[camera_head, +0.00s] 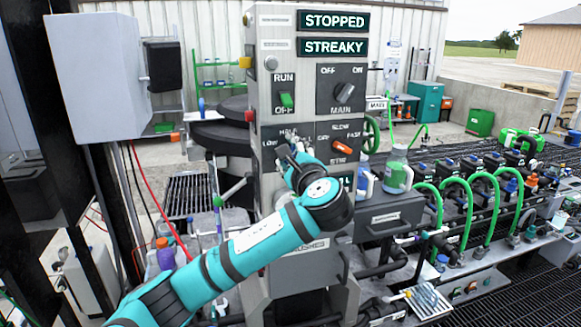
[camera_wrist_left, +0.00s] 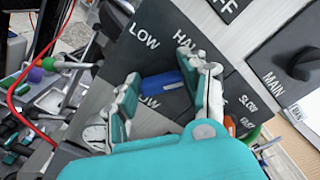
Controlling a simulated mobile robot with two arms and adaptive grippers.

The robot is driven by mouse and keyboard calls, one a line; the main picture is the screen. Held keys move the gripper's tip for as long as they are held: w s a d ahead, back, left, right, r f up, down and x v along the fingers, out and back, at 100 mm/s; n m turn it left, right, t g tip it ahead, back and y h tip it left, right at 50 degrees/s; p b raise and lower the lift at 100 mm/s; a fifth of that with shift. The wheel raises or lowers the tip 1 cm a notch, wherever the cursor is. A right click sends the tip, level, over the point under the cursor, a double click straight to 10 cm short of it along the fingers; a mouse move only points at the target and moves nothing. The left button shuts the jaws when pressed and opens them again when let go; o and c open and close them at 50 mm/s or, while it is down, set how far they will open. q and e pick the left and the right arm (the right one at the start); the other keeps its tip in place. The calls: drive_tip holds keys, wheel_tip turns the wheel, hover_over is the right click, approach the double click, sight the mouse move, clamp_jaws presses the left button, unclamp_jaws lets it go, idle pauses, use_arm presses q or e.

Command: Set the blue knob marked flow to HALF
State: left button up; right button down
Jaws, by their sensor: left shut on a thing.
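The blue knob (camera_wrist_left: 162,82) sits on a dark plate of the panel, between the two fingers of my left gripper in the left wrist view. My left gripper (camera_head: 290,148) is shut on it. Beside the fingers the word LOW shows at the upper left and the start of HALF at the top; the name below is partly covered. The pointer end of the knob is hidden, so I cannot tell its exact setting. In the head view my gripper covers the knob. My right gripper is not in view.
The same panel (camera_head: 258,90) carries a green RUN/OFF switch (camera_head: 286,100), a black MAIN knob (camera_head: 342,92) and an orange knob (camera_head: 342,146) close to the right of my gripper. Signs above read STOPPED and STREAKY. Bottles and green hoses stand to the right.

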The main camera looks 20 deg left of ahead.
use_arm(q)
drive_tip(key=shift+f+n+b, duration=0.2)
drive_tip(key=shift+n+b, duration=1.2)
drive_tip(key=shift+n, duration=0.25)
drive_tip(key=shift+f+n+b, duration=0.15)
drive_tip(key=shift+n+b, duration=1.2)
drive_tip(key=shift+n, duration=0.3)
drive_tip(key=o, duration=1.2)
drive_tip(key=shift+r, duration=0.1)
drive_tip(key=v, duration=1.2)
